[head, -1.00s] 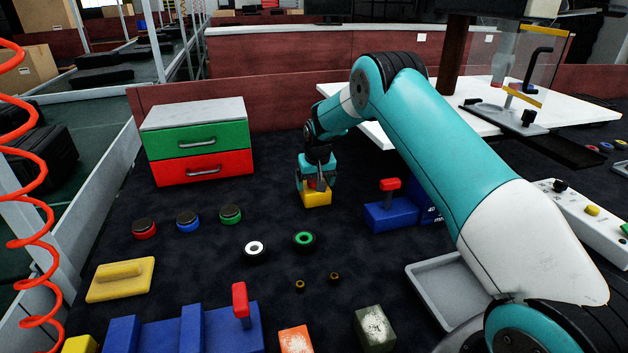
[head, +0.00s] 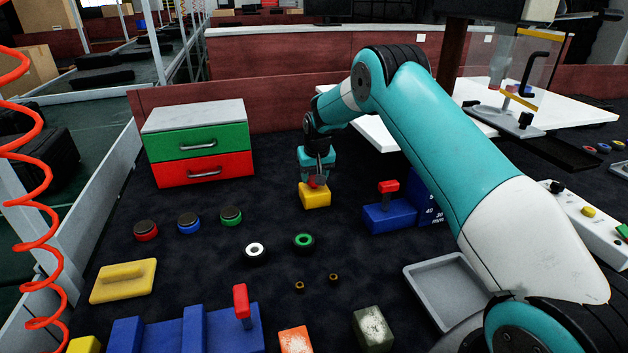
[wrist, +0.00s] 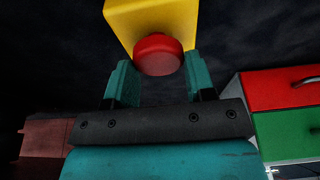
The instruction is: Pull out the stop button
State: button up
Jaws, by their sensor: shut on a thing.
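The stop button is a red round knob (wrist: 158,55) on a yellow box (head: 314,195). The box stands on the dark table in front of the drawer unit's right side. My gripper (head: 315,180) points down over the box from above. In the wrist view its two teal fingers (wrist: 158,80) stand on either side of the red knob and are shut on it. The yellow box also shows behind the knob in the wrist view (wrist: 150,18). The exact finger contact is partly hidden in the head view.
A drawer unit (head: 199,143) with green and red drawers stands at the back left. A blue block with a red handle (head: 389,214) is close on the right. Round buttons (head: 188,222) and rings (head: 303,241) lie in front. A grey tray (head: 422,296) is at the front right.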

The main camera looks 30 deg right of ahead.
jog(key=shift+s+f, duration=0.1)
jog(key=shift+f, duration=0.2)
jog(key=shift+r, duration=0.25)
jog(key=o, duration=1.4)
jog(key=shift+r, duration=0.1)
jog(key=shift+r+p, duration=0.1)
jog(key=shift+p, duration=0.2)
jog(key=shift+r+p, duration=2.15)
jog(key=shift+r, duration=1.25)
